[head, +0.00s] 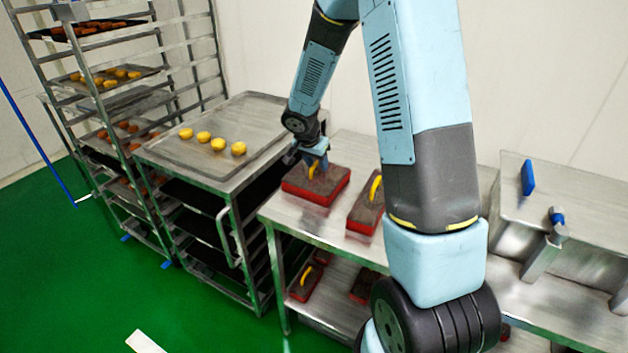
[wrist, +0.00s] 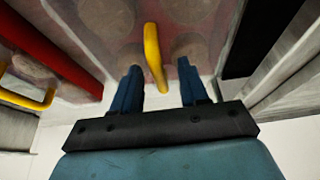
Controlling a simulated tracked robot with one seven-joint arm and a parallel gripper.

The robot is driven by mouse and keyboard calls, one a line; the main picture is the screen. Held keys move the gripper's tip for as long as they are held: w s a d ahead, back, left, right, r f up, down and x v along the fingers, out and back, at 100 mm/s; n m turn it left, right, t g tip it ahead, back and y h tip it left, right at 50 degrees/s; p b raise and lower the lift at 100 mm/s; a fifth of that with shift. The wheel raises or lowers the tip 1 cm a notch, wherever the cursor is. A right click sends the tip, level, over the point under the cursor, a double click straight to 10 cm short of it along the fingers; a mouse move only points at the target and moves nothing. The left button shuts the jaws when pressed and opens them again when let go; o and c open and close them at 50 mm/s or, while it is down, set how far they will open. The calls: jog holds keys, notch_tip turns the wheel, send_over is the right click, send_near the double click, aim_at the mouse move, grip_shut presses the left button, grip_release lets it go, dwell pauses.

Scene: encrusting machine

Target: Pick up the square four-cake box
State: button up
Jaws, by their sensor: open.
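The square four-cake box (head: 305,192) is red-sided with a brownish top and a yellow handle (head: 312,169). It sits on the steel table in the head view. In the wrist view its top (wrist: 205,18) shows round cakes under a clear cover. My gripper (head: 319,163) is over the box, pointing down. In the wrist view my gripper (wrist: 158,68) is open, its two blue fingers apart, with the yellow handle (wrist: 153,48) showing between them. The handle looks nearer the left finger. I cannot tell whether either finger touches it.
A narrower red box (head: 363,215) with a yellow handle stands just right, partly hidden by my arm. More red boxes (head: 304,284) lie on the lower shelf. A tray (head: 240,125) of yellow cakes is left, beside a tall rack (head: 160,65). A steel machine (head: 580,235) stands right.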

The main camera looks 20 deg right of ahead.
jog(key=shift+w+d+f, duration=0.15)
jog(key=shift+f, duration=0.4)
jog(key=shift+c, duration=0.2)
grip_shut()
